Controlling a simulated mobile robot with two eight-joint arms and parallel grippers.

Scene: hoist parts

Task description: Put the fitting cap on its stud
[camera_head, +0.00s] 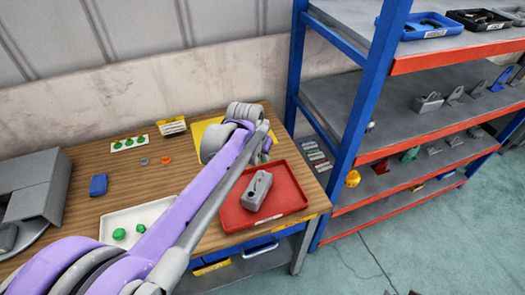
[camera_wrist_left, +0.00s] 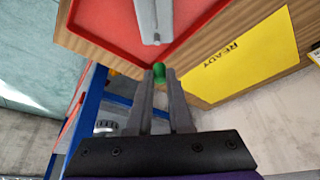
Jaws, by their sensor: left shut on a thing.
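My left gripper (camera_head: 265,156) is above the far right of the table, between the yellow sheet and the red tray. In the left wrist view its fingers (camera_wrist_left: 159,80) are shut on a small green cap (camera_wrist_left: 159,70) at their tips. A grey hoist part (camera_head: 257,190) lies in the red tray (camera_head: 289,205), and part of it shows in the wrist view (camera_wrist_left: 156,18). Two green caps, one larger (camera_head: 119,234) and one smaller (camera_head: 141,228), lie in the white tray. My right gripper is out of view.
The white tray (camera_head: 108,222) is partly behind my left arm. A yellow sheet marked READY (camera_wrist_left: 240,58) lies beside the red tray. A white strip with green pieces (camera_head: 129,143), an orange ring (camera_head: 166,159) and a blue block (camera_head: 98,185) are on the table. A blue shelf post (camera_head: 368,95) stands right.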

